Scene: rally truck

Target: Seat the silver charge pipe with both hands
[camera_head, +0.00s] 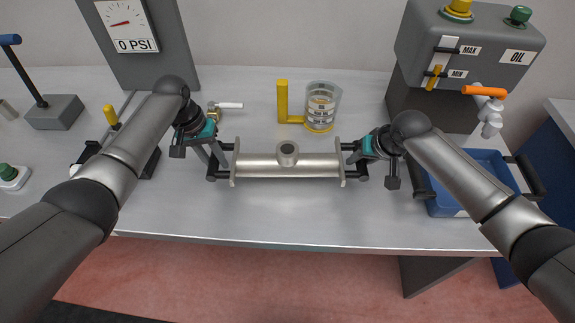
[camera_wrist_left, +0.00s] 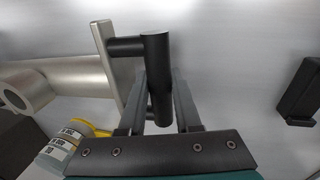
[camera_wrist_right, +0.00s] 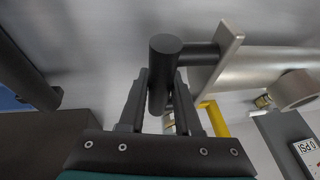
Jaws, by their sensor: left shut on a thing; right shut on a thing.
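The silver charge pipe (camera_head: 262,166) lies crosswise near the middle of the bench in the head view, with a round port on top and a flange plate and black handle at each end. My left gripper (camera_head: 216,166) is shut on the black handle (camera_wrist_left: 158,75) at its left end. My right gripper (camera_head: 362,160) is shut on the black handle (camera_wrist_right: 162,75) at its right end. The pipe looks level. I cannot tell whether it touches the bench.
Behind the pipe stand a clear measuring cup with a yellow handle (camera_head: 284,105) and a brass valve (camera_head: 214,112). A blue bin (camera_head: 438,207) and grey oil dispenser (camera_head: 470,50) are at right. A gauge panel (camera_head: 150,60) stands back left. The bench front (camera_head: 270,222) is clear.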

